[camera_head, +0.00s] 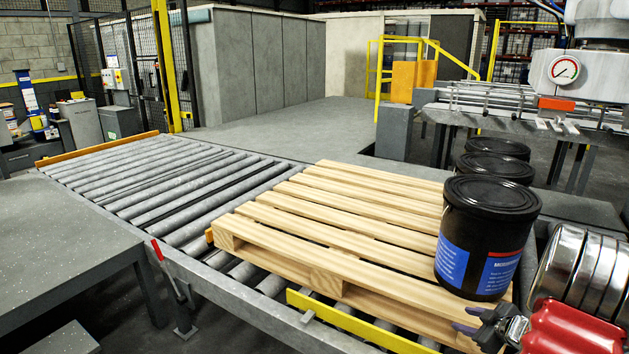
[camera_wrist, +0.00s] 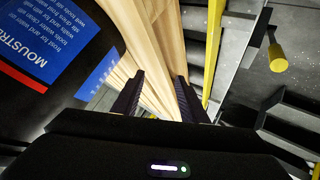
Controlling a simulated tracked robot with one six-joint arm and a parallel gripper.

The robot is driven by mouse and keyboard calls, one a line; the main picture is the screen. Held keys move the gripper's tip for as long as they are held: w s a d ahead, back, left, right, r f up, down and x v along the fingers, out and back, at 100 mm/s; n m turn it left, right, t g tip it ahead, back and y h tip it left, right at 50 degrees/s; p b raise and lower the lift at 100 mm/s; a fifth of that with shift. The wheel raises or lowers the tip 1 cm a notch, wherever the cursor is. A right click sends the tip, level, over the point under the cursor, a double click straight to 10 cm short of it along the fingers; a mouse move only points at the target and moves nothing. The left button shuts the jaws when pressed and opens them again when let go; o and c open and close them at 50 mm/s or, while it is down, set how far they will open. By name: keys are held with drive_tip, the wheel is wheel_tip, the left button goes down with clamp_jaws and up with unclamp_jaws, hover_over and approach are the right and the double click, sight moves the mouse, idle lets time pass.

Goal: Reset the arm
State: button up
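A black pail (camera_head: 486,238) with a blue label and red stripe stands upright on the near right corner of the wooden pallet (camera_head: 325,222). In the wrist view the pail (camera_wrist: 40,115) fills the left side, with its label up close. My gripper (camera_head: 478,326) is at the lower right of the head view, just in front of the pail's base and near the pallet's edge. In the wrist view my gripper (camera_wrist: 160,92) has its two dark fingers apart, with only pallet boards (camera_wrist: 150,45) seen between them. It holds nothing.
The pallet rests on a roller conveyor (camera_head: 165,180) with a yellow rail (camera_head: 345,320) in front. More black pails (camera_head: 497,165) stand behind the pallet at right. A grey table (camera_head: 60,235) is at left. A yellow-railed platform and machinery with a gauge (camera_head: 564,70) stand behind.

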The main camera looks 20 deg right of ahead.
drive_tip(key=w+a+r+m+h, duration=0.1)
drive_tip(key=w+a+r+h, duration=0.2)
drive_tip(key=r, duration=0.4)
drive_tip(key=w+a+r, duration=0.3)
drive_tip(key=w+r, duration=0.2)
drive_tip(key=r, duration=0.2)
drive_tip(key=a+r+m+g+h, duration=0.1)
drive_tip(key=a+r+m+g, duration=0.15)
drive_tip(key=a+r, duration=0.75)
drive_tip(key=s+a+y, duration=0.2)
drive_tip(key=s+a, duration=0.4)
drive_tip(key=a, duration=0.6)
drive_tip(key=s+a+f+g+y, duration=0.1)
drive_tip(key=s+a, duration=0.4)
drive_tip(key=a, duration=0.7)
drive_tip(key=s+a+g+y, duration=0.1)
drive_tip(key=s+a+y, duration=0.2)
drive_tip(key=a, duration=0.9)
drive_tip(key=s, duration=0.3)
drive_tip(key=shift+s+f+m, duration=0.25)
drive_tip(key=shift+s+m, duration=0.1)
